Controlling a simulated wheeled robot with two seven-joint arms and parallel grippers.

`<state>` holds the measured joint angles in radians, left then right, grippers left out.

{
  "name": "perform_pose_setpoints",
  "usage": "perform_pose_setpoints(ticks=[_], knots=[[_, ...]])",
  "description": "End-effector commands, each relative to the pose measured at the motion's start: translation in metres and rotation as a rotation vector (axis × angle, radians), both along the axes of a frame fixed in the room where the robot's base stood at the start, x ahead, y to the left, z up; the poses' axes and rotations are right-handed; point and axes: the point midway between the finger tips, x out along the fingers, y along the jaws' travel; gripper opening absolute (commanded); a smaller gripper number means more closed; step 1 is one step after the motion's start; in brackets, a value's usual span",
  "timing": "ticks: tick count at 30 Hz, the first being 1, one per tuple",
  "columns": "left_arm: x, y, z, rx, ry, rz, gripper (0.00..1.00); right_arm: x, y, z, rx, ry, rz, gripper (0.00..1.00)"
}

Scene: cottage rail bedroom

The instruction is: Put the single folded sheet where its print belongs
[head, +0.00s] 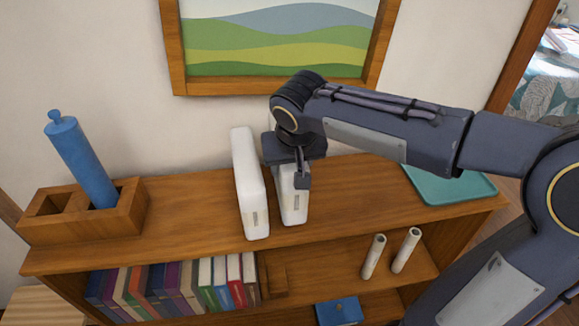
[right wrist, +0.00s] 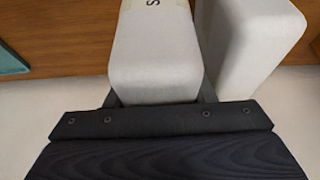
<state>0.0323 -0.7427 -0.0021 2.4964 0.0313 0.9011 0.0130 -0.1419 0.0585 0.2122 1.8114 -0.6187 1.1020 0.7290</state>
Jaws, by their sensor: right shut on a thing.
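Two white upright block-like bundles, which look like folded sheets, stand side by side on the wooden shelf top (head: 370,190). My right gripper (head: 296,170) comes down from above and is shut on the right-hand folded sheet (head: 292,207). In the right wrist view the held sheet (right wrist: 155,55) sits between the fingers and carries a pale label with a letter like S; the rest of the print is hidden. The other white bundle (head: 247,185) stands just left of it, tilted slightly, with a small label too faint to read. My left gripper is out of view.
A wooden holder (head: 128,215) with a blue cylinder (head: 80,160) stands at the left end. A teal tray (head: 450,187) lies at the right end. Books (head: 180,285), two pale rolls (head: 374,257) and a blue box (head: 338,312) are below. A framed picture (head: 275,88) hangs behind.

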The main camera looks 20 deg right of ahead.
Motion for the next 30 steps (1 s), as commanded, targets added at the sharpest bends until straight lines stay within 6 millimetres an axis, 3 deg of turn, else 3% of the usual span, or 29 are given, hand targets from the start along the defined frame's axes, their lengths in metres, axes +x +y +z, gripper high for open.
perform_pose_setpoints(ticks=[5, 13, 25, 26, 30], knots=[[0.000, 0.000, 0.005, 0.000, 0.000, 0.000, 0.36, 0.014, -0.004, 0.002, 0.000, -0.002, 0.000, 0.08], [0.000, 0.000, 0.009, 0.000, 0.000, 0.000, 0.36, 0.014, -0.004, -0.033, -0.001, -0.001, 0.001, 0.08], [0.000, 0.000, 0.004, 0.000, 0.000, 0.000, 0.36, 0.015, -0.003, -0.039, 0.000, -0.004, 0.000, 0.08], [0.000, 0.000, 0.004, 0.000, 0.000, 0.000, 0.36, 0.014, -0.004, -0.040, 0.000, 0.000, 0.000, 0.51], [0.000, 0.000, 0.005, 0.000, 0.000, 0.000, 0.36, 0.014, -0.004, -0.038, 0.000, 0.000, 0.000, 0.69]])
